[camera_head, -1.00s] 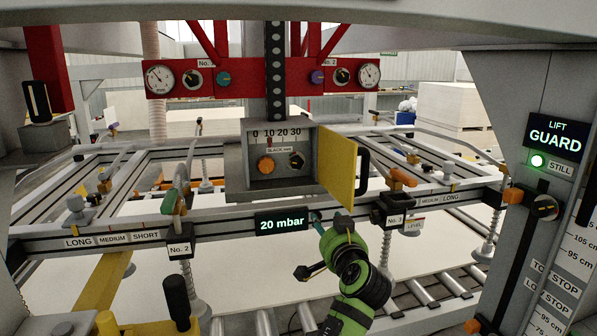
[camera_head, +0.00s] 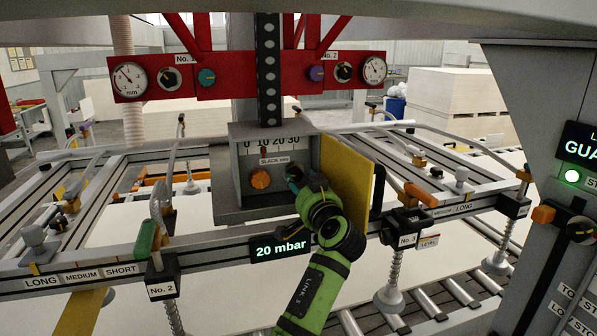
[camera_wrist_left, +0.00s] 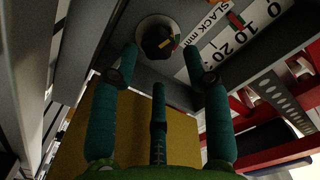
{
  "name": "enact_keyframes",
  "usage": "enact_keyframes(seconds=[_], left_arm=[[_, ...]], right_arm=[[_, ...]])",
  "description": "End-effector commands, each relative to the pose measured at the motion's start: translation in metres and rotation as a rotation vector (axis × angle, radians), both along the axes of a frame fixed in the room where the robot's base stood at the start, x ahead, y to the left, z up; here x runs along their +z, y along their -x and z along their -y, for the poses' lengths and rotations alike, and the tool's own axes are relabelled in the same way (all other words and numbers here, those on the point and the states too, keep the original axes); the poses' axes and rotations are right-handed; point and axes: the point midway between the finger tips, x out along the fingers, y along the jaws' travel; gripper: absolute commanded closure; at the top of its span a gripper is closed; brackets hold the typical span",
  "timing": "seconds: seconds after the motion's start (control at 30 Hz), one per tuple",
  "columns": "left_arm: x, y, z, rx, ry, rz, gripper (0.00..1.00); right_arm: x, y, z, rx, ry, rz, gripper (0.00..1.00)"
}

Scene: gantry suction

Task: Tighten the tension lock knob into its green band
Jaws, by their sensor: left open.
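The black knob (camera_wrist_left: 155,40) is on the right of the open grey control box (camera_head: 236,180). The wrist view shows small yellow, red and green marks at its edge; its exact setting is too small to tell. My left gripper (camera_head: 299,178) is at the box opening and largely covers the knob in the head view. In the wrist view its teal fingers (camera_wrist_left: 161,58) are spread, open and empty, pointing at the knob, which lies between and beyond their tips. Contact is not visible. My right gripper is not in view.
The box's yellow door (camera_head: 345,185) stands open, close right of my arm. An orange knob (camera_head: 260,178) sits to the left, under the slack scale (camera_head: 272,143). Below hangs a 20 mbar display (camera_head: 281,247). The frame rail (camera_head: 210,251) crosses in front.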

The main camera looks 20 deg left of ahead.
Motion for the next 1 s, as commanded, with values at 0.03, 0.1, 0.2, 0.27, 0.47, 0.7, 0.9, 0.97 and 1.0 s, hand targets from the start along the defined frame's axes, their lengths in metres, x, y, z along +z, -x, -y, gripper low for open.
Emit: enact_keyframes(seconds=[0.03,0.1,0.2,0.27,0.47,0.7,0.9,0.97,1.0], left_arm=[[0.004,-0.006,-0.006,0.002,-0.004,-0.003,0.52],[0.003,-0.012,-0.009,0.002,-0.003,-0.002,0.52],[0.002,-0.018,-0.013,0.001,-0.002,-0.002,0.52],[0.001,-0.02,-0.015,0.002,-0.001,-0.001,0.52],[0.0,-0.022,-0.016,0.001,0.0,0.0,0.52],[-0.001,-0.022,-0.016,0.001,0.0,0.0,0.94],[-0.002,-0.022,-0.016,0.002,-0.019,-0.015,0.94],[-0.003,-0.021,-0.016,0.003,-0.052,-0.038,0.94],[-0.003,-0.021,-0.016,0.003,-0.083,-0.059,0.94]], right_arm=[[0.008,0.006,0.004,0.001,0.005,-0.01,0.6],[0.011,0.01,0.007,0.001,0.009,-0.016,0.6],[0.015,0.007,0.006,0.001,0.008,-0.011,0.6],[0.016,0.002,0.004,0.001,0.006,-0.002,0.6],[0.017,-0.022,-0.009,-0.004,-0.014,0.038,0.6],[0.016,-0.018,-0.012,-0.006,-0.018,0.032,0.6],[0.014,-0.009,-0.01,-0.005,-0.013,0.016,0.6],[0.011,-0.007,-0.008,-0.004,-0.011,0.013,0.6],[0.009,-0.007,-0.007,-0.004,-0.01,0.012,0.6]])
